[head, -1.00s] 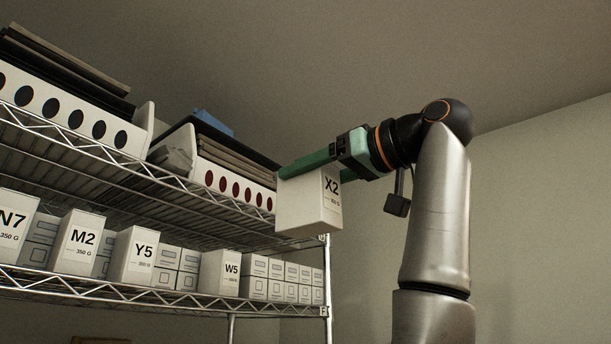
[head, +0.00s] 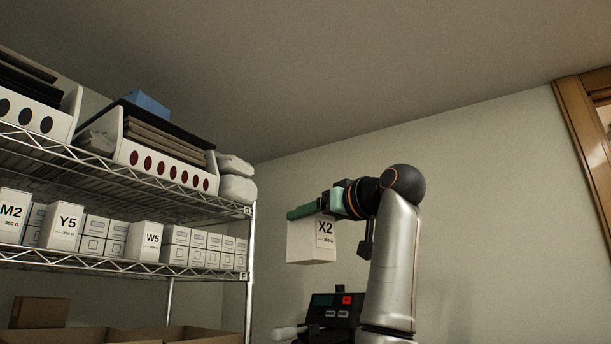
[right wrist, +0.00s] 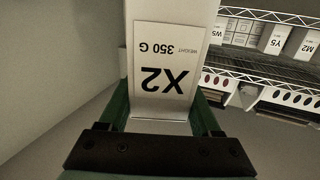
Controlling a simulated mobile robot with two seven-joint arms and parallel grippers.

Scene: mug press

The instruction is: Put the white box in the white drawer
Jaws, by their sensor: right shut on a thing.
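The white box (head: 312,243) carries an X2 label and hangs in my right gripper (head: 303,213) in the head view, clear of the shelf and to its right. The green fingers are shut on the upper part of the box. In the right wrist view the box (right wrist: 173,70) fills the middle, its label upside down, between the fingers of the right gripper (right wrist: 162,112). No white drawer is clearly seen in either view. My left gripper is not in view.
A wire shelf (head: 120,261) at left holds labelled white boxes such as W5 (head: 146,241). White bins (head: 165,168) with folders stand above. A dark machine (head: 335,312) with a red display sits below my right arm. Cardboard boxes (head: 38,312) are at lower left.

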